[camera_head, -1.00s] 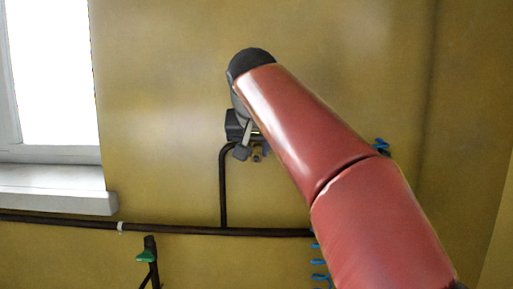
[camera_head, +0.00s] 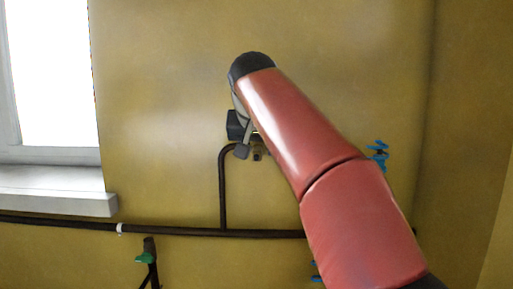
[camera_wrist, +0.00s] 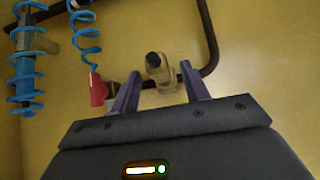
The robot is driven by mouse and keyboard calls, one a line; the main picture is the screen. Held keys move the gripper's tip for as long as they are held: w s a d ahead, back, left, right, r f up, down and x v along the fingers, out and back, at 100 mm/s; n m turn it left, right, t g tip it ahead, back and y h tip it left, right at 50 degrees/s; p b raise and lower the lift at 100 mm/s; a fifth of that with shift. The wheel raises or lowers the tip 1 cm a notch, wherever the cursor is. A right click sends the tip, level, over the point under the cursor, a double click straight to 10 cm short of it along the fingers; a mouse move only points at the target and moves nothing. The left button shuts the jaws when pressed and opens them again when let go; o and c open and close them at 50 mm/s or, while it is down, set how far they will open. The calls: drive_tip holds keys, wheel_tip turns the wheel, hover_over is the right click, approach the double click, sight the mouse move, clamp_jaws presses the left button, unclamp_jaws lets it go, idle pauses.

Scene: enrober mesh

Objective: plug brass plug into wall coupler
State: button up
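My gripper (camera_wrist: 160,72) is open in the wrist view, its two dark fingers apart. Between and beyond them is a tan, brass-like fitting (camera_wrist: 163,72) with a black end, at the end of a dark wall pipe; it looks like the wall coupler. Clear gaps show on both sides of it; I cannot tell its depth from the fingertips. A red fitting (camera_wrist: 97,90) on a blue coiled hose (camera_wrist: 85,35) is just left of the left finger. I cannot clearly identify the brass plug. In the head view my arm hides most of this area.
A dark pipe (camera_head: 223,190) rises from a horizontal wall pipe (camera_head: 180,231) and bends right. Another blue coil around a grey-blue cylinder (camera_wrist: 25,65) is at the wrist view's left. A green-handled valve (camera_head: 146,256) is low at left, below the window sill (camera_head: 60,203). The upper wall is clear.

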drive_tip(key=v, duration=0.7)
drive_tip(key=shift+s+r, duration=0.25)
drive_tip(key=shift+s, duration=0.1)
